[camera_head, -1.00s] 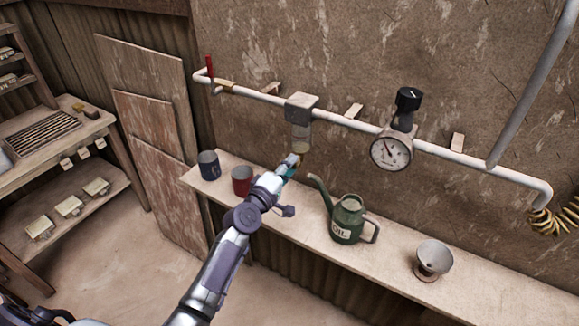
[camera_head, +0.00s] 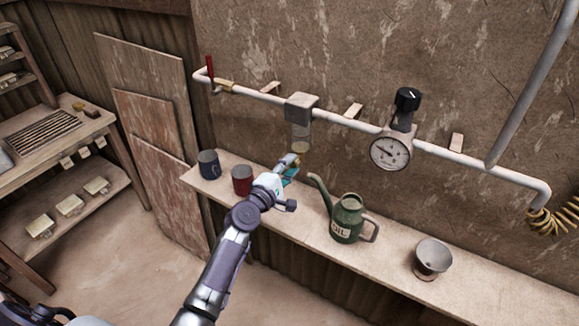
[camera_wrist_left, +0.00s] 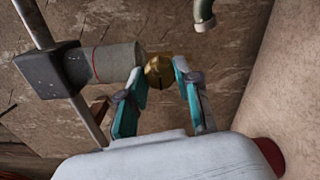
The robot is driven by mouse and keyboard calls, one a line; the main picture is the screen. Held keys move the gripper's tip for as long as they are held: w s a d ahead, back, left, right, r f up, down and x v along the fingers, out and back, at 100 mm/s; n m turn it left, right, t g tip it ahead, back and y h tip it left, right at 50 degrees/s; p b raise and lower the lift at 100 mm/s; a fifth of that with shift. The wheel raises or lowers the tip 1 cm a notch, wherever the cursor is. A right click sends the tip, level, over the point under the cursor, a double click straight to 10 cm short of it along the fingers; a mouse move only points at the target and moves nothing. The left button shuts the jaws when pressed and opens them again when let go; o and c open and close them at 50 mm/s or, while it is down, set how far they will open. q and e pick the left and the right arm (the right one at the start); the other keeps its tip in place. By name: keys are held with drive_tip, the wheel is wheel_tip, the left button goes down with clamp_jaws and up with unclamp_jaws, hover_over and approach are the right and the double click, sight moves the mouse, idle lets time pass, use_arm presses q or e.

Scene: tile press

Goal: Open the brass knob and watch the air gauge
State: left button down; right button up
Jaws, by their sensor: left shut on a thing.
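The brass knob (camera_wrist_left: 157,72) sits at the bottom end of a grey cylindrical bowl (camera_wrist_left: 117,62) in the left wrist view. My left gripper (camera_head: 291,166) is shut on the knob, with one teal finger on each side of it. In the head view the bowl (camera_head: 301,135) hangs under a square grey block (camera_head: 300,106) on the pipe, and the gripper largely hides the knob. The round white air gauge (camera_head: 390,153) hangs on the pipe to the right. Its needle is too small to read exactly. My right gripper is not in view.
A narrow shelf (camera_head: 460,285) below the pipe (camera_head: 350,122) holds a blue mug (camera_head: 208,165), a red mug (camera_head: 242,180), a green oil can (camera_head: 346,220) and a funnel (camera_head: 432,259). A red lever (camera_head: 209,66) stands at the pipe's left end.

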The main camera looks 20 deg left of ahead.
use_arm(q)
drive_tip(key=c, duration=0.8)
unclamp_jaws()
drive_tip(key=s+a, duration=0.2)
drive_tip(key=s, duration=0.9)
drive_tip(key=shift+s, duration=0.4)
drive_tip(key=shift+a, duration=0.1)
